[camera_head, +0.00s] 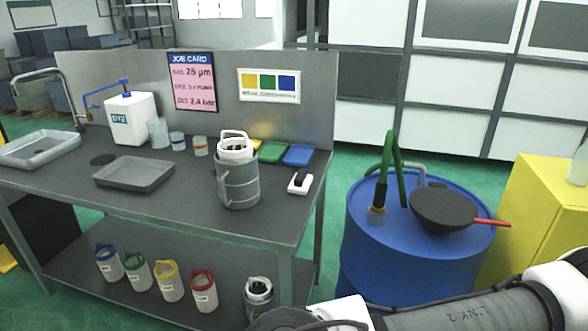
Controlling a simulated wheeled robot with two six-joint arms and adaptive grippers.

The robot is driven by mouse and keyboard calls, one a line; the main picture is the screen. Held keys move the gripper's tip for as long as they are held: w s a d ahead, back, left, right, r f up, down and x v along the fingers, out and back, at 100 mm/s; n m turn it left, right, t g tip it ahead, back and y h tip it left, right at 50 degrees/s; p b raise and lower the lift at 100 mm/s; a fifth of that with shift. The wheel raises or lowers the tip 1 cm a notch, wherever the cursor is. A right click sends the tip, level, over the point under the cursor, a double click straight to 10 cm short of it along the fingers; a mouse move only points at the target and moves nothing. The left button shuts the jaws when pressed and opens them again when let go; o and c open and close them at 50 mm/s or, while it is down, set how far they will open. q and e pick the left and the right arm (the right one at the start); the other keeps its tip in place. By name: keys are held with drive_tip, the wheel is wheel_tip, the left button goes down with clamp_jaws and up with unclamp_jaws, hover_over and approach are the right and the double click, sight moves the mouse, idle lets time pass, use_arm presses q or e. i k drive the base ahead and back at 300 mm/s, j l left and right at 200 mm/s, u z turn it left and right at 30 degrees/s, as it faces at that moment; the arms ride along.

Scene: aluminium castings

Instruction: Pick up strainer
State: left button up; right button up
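A dark round bowl-shaped piece with a red handle (440,208) lies on top of the blue drum (415,255), its handle pointing right. It looks most like a strainer, but I cannot see a mesh. A grey metal canister (238,188) stands on the workbench with a white handled insert (235,149) at its top; I cannot tell whether that insert is a strainer. Neither of my grippers shows; part of my arm crosses the lower right corner.
The workbench (70,173) holds a shallow grey tray (134,186), a white jug (130,118) and small cups. Several colour-topped containers (169,282) stand on its lower shelf. A green hose (393,160) and brush (377,205) are on the drum. A yellow cabinet (540,215) stands at right.

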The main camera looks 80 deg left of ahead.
sight(239, 186)
drive_tip(key=u, duration=3.1)
